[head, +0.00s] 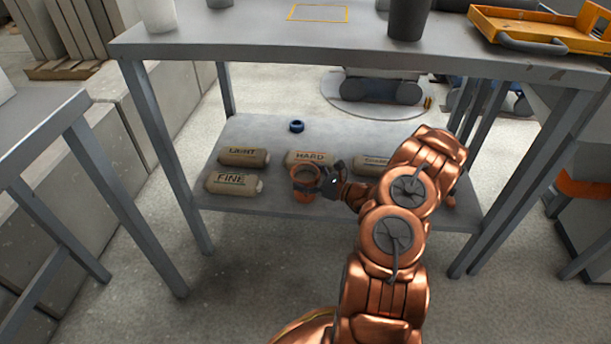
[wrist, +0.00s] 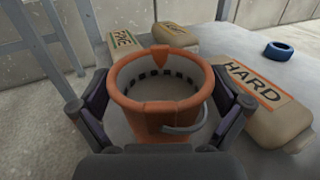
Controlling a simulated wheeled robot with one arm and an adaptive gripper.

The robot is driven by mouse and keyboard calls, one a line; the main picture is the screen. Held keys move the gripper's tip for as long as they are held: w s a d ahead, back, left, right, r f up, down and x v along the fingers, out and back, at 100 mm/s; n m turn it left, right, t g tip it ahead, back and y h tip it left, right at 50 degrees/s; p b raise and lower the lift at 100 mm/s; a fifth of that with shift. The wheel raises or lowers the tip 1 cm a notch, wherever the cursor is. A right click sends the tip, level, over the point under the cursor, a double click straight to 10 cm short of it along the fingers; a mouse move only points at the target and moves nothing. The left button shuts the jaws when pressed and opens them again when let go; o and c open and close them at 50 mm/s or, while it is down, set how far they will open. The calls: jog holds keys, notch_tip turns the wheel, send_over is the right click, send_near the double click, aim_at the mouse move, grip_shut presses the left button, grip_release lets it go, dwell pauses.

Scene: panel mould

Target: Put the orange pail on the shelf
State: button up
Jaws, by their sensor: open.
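The orange pail (head: 304,184) stands upright on the lower shelf (head: 262,202) of the grey table, near its front edge. In the wrist view the pail (wrist: 160,128) fills the middle, with its grey handle hanging down on the near right side. My gripper (head: 318,181) is at the pail, reaching in from the right in the head view. In the wrist view the fingers of my gripper (wrist: 158,112) are spread on both sides of the pail, and the jaws are open. The underside of the pail is hidden.
Labelled bags lie on the shelf: FINE (head: 232,183), LIGHT (head: 243,156), HARD (head: 305,158), and another behind my arm (head: 370,163). A blue ring (head: 296,126) lies farther back. The tabletop (head: 240,42) is close above. It carries an orange tray (head: 541,27) and a dark cylinder (head: 408,18).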

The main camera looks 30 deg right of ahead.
jog(key=shift+r, duration=0.15)
jog(key=p+v, duration=0.3)
jog(key=v, duration=0.9)
jog(key=w+a+r+n+g+y, duration=0.3)
jog(key=a+r+n+g+y, duration=0.35)
jog(key=a+r+n, duration=0.6)
jog(key=s+a+r+n+g, duration=0.3)
jog(key=s+a+g, duration=0.15)
jog(key=a, duration=0.45)
jog(key=s+a+r+n+g, duration=0.3)
jog(key=a+g, duration=0.2)
jog(key=a, duration=0.5)
jog(key=s+a+r+n+g+h, duration=0.2)
jog(key=s+a+n+g+h, duration=0.15)
jog(key=s, duration=0.35)
jog(key=s+a+r+n+g+h, duration=0.1)
jog(key=s+a+n+g+h, duration=0.2)
jog(key=s, duration=0.4)
jog(key=s+d+r+n+t+h, duration=0.1)
jog(key=s+d+n+t+h, duration=0.1)
jog(key=s+d+n+h, duration=0.4)
jog(key=shift+s+d+r+h, duration=0.3)
jog(key=shift+s+d+h, duration=0.75)
jog(key=shift+s, duration=1.2)
